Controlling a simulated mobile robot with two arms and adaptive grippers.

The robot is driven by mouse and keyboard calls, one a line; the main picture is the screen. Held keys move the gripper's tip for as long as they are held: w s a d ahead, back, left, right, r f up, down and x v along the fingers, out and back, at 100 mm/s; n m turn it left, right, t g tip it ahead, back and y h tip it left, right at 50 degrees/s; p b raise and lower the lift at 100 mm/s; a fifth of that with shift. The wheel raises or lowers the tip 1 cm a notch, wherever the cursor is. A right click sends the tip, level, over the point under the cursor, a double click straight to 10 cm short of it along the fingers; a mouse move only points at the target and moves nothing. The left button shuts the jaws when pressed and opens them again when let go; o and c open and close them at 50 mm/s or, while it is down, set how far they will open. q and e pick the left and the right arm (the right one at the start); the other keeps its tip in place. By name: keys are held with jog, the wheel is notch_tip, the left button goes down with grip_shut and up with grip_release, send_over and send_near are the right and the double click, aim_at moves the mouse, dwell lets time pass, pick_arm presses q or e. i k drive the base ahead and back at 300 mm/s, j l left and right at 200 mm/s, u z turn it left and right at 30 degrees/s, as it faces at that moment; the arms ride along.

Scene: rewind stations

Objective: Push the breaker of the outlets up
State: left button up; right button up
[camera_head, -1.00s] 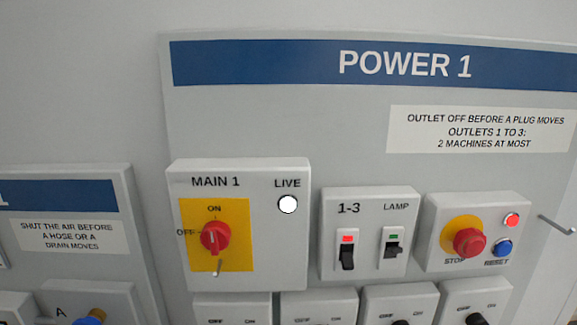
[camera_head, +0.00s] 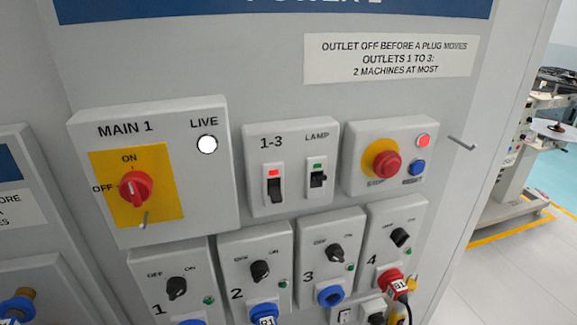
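The breaker box (camera_head: 295,198) marked 1-3 and LAMP is on the grey power panel, right of the MAIN 1 box. The 1-3 breaker (camera_head: 274,190) has a black lever that sits low, with a red patch showing above it. The LAMP breaker (camera_head: 317,177) to its right shows a green patch above its black lever. Neither of my grippers is in view.
The MAIN 1 box (camera_head: 222,198) has a red rotary switch (camera_head: 135,188) and a white LIVE lamp (camera_head: 207,144). A red stop button (camera_head: 386,164) is right of the breakers. Outlets 1 to 4 with black knobs sit below. A hook (camera_head: 461,143) juts out at the right.

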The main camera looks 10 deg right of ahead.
aim_at(275, 191)
jog(key=k+j+z, duration=0.2)
jog(key=j, duration=0.35)
jog(key=k+j+z, duration=0.2)
jog(key=k+j, duration=0.15)
jog(key=j, duration=0.2)
jog(key=k+j+z, duration=0.2)
jog(key=k+j, duration=0.15)
jog(key=j, duration=0.15)
